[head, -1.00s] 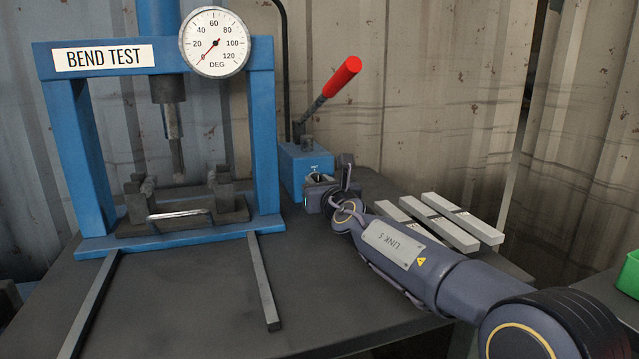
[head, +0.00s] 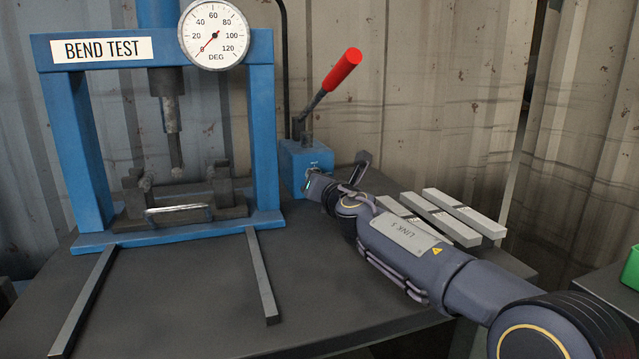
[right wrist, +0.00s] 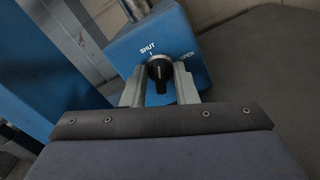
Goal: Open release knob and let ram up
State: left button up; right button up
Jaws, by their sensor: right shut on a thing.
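The release knob (right wrist: 160,72) is black and sits on the face of the blue pump box (right wrist: 182,28), between the labels SHUT and OPEN. My right gripper (right wrist: 161,80) is shut on the knob, one finger on each side of it. The knob's bar points roughly up and down in the right wrist view, with SHUT above it and OPEN to its right. In the head view my right gripper (head: 316,186) hides the knob. The ram (head: 173,135) hangs down inside the blue press frame (head: 82,150), above the bend supports. My left gripper is not in view.
The pump's red-handled lever (head: 342,70) leans up right above the box. The dial gauge (head: 214,36) reads near 0. Several grey bars (head: 465,213) lie right of my arm. Two rails (head: 262,275) run forward from the press. A green bin (head: 632,268) is at the right edge.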

jog(key=shift+m+b, duration=0.3)
jog(key=shift+m, duration=0.7)
jog(key=o, duration=0.6)
jog(key=shift+o, duration=0.2)
jog(key=shift+d, duration=0.1)
jog(key=shift+s, duration=0.3)
jog(key=b+v, duration=0.2)
jog(key=v, duration=0.4)
jog(key=shift+s+d, duration=0.1)
jog(key=shift+s, duration=0.1)
jog(key=shift+s+d+b, duration=0.1)
jog(key=shift+s+b, duration=0.2)
jog(key=shift+s, duration=0.1)
